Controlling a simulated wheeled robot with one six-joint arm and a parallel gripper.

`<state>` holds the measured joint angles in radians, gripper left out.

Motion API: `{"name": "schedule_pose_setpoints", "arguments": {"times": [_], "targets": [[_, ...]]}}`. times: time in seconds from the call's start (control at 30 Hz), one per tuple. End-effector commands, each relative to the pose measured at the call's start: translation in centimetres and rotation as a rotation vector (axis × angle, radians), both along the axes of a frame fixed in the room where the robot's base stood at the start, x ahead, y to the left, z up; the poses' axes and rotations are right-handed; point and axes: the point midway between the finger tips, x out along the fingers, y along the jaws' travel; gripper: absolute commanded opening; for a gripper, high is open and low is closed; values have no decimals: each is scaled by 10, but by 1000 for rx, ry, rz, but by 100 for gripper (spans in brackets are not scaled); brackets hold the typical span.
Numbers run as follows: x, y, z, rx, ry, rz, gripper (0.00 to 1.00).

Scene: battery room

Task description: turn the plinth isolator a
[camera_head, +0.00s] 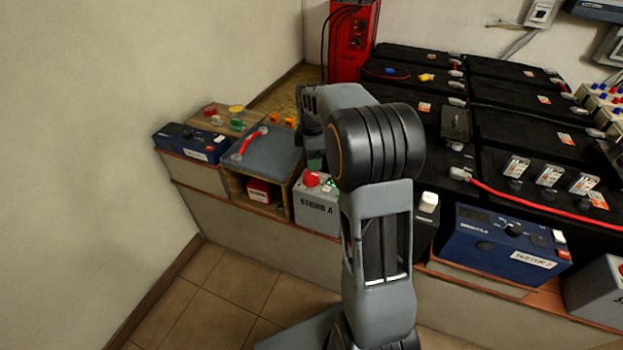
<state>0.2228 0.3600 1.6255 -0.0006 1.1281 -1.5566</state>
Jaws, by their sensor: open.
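The plinth isolator a appears to be the grey box labelled "STRING A" (314,211) on the low plinth, left of my arm. A red knob (311,179) sits on its top, with a small green and white marking beside it. My arm's upper link and black joint cover its right side. My gripper (316,160) points down just behind and above the red knob, and looks apart from it. Its fingers are small, dark and partly hidden, but it is open and I see nothing held. The knob's exact angle is too small to tell.
A blue unit (192,142) stands at far left. Black batteries (415,102) and a blue tester (505,245) fill the right. Tiled floor (225,290) is clear in front.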

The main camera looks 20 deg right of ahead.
Motion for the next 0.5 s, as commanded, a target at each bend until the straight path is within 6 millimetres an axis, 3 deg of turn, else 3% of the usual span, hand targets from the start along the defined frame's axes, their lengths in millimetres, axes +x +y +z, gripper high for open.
{"name": "schedule_pose_setpoints", "arguments": {"times": [0.03,0.2,0.5], "targets": [[0,0,-14,1,3,-1,75],[1,0,-44,0,2,-1,75],[2,0,-76,0,0,-2,75]]}}
